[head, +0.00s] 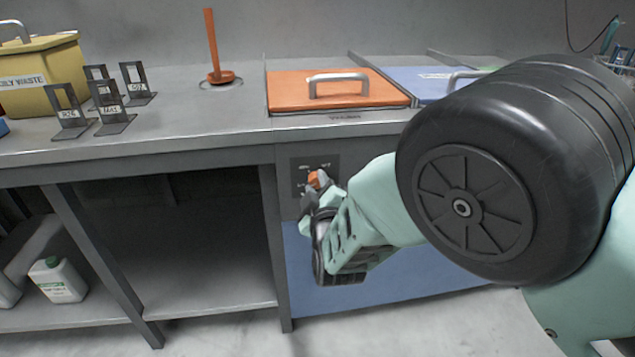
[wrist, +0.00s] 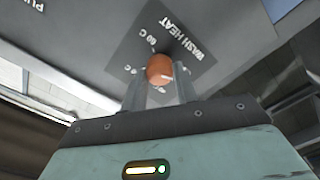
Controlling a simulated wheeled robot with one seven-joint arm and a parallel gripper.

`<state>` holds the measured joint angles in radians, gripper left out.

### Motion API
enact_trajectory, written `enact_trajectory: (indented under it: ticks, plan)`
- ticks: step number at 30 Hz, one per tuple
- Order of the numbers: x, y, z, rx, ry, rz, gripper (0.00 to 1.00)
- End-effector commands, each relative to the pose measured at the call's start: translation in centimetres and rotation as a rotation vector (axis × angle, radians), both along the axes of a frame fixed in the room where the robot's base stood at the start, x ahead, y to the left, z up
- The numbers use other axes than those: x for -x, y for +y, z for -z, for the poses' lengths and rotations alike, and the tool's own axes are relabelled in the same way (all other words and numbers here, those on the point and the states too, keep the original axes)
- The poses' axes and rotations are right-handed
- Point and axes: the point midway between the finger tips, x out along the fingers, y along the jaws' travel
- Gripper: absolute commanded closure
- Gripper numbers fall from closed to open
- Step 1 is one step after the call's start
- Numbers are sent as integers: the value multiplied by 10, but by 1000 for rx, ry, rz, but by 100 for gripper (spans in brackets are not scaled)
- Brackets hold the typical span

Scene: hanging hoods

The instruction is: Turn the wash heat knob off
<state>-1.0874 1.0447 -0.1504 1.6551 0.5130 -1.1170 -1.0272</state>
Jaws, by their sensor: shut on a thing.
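The wash heat knob (head: 314,179) is a small orange knob on a dark panel (head: 329,165) on the bench front, below the orange lid. The wrist view shows the knob (wrist: 160,69) with a pale pointer mark, beside the label WASH HEAT and a 60 C marking. My gripper (head: 311,190) is at the panel. In the wrist view its two fingers (wrist: 160,84) stand on either side of the knob, shut on it. Part of the scale around the knob is hidden by the fingers, so the exact setting is hard to read.
Above the panel are an orange lid (head: 338,90) and a blue lid (head: 432,82) with handles. Metal stands (head: 110,112) and a yellow bin (head: 45,72) are on the bench at left. An open shelf (head: 190,285) lies left of the panel.

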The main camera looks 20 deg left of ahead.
Motion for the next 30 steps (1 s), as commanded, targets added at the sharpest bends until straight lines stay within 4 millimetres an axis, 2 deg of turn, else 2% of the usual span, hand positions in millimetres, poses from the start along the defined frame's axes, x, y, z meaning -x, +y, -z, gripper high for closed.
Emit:
enact_trajectory:
  ticks: [9, 25, 26, 27, 30]
  plan:
    - [1, 0, 3, 101, -55, -1, 93]
    - [1, -1, 4, 119, -64, 0, 93]
    - [1, -1, 4, 118, -65, 0, 62]
    - [1, -1, 4, 118, -65, 0, 51]
    - [1, -1, 3, 117, -66, 0, 49]
